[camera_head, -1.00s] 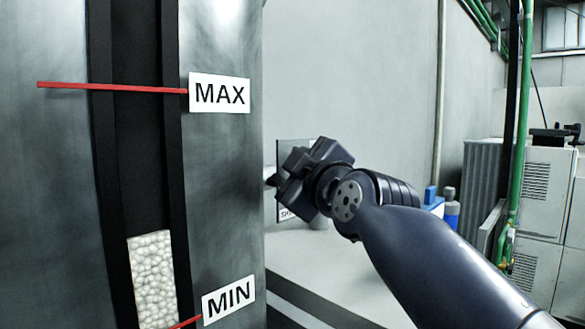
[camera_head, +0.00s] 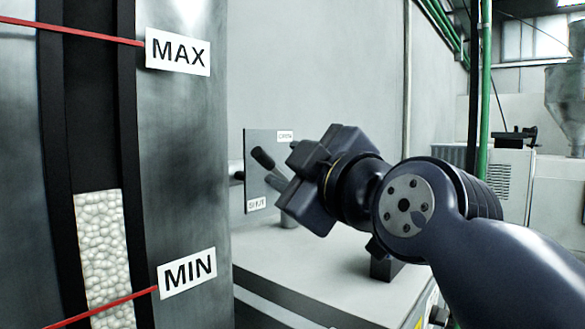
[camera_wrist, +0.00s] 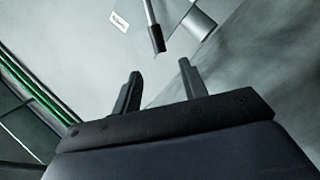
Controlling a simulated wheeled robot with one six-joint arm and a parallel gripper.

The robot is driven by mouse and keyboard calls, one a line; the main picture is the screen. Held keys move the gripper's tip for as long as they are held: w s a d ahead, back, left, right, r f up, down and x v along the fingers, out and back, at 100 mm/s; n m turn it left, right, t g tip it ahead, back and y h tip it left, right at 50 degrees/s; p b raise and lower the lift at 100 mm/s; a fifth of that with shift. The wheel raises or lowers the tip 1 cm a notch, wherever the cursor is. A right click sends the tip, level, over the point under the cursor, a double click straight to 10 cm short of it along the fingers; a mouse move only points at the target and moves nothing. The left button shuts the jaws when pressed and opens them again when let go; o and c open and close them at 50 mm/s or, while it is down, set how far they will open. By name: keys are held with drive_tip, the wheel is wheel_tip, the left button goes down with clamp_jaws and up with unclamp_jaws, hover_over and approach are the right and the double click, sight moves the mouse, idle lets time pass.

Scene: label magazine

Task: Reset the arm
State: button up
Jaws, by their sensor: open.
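My gripper (camera_head: 268,172) is at the middle of the head view, in front of a small grey panel (camera_head: 258,140) with labels reading OPEN at the top and SHUT at the bottom. In the wrist view my gripper (camera_wrist: 160,85) has its two fingers apart with nothing between them. A dark-gripped lever (camera_wrist: 157,38) shows beyond the fingertips, apart from them. My arm reaches in from the lower right of the head view.
A tall metal column (camera_head: 190,120) stands at left, with a sight window holding white pellets (camera_head: 101,240), below the MAX label (camera_head: 178,51) and near the MIN label (camera_head: 187,270). A grey bench top (camera_head: 310,268) lies below my gripper. Green pipes (camera_head: 485,90) stand at right.

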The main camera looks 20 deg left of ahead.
sight(262, 155)
drive_tip(key=p+x, duration=0.4)
drive_tip(key=x, duration=0.6)
drive_tip(key=shift+w+a+r, duration=0.15)
drive_tip(key=shift+a, duration=0.05)
drive_tip(key=shift+w+a+r, duration=0.1)
drive_tip(key=shift+w+a, duration=0.05)
drive_tip(key=shift+w, duration=0.05)
drive_tip(key=shift+p, duration=0.5)
drive_tip(key=shift+b, duration=0.3)
